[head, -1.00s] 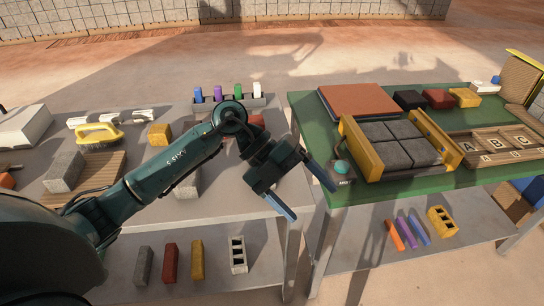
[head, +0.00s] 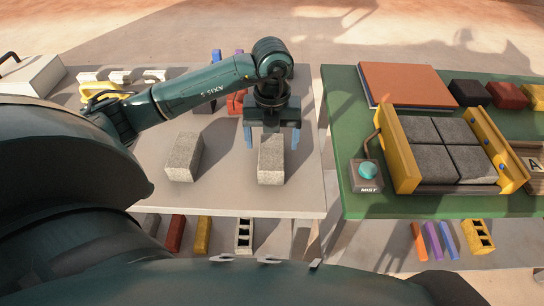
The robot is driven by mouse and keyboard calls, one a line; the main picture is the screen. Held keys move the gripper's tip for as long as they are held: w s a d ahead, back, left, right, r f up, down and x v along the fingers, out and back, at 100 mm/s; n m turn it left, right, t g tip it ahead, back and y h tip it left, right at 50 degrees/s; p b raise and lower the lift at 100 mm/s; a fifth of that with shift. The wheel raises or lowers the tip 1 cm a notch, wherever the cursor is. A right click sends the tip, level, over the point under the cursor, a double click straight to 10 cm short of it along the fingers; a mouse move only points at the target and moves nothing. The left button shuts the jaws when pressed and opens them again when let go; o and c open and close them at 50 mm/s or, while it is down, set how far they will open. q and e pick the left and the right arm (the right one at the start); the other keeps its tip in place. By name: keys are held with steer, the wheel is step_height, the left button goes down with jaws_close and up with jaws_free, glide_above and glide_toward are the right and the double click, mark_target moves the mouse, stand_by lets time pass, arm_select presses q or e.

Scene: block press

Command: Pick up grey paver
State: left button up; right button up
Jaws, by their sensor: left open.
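A light grey speckled paver (head: 271,165) stands on the grey table near its right front. My left gripper (head: 272,141) is open and points down over it, with one blue finger on each side of its far end. I cannot tell whether the fingers touch it. A second grey paver (head: 183,158) stands to the left, apart from the gripper. Several darker grey pavers (head: 435,163) sit in the yellow-sided press on the green table. My right gripper is not in view.
The green table (head: 345,195) stands to the right across a narrow gap, with the teal-buttoned MIST box (head: 366,184) near its left edge. Behind the arm are a yellow-handled tool (head: 95,92) and a red block (head: 238,102). Several blocks lie on the shelves below.

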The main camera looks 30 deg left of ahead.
mark_target(272, 151)
arm_select(q)
steer(key=shift+f, duration=2.75)
steer(key=shift+c, duration=0.3)
steer(key=c, duration=1.6)
steer(key=shift+r, duration=0.1)
steer(key=shift+c, duration=0.2)
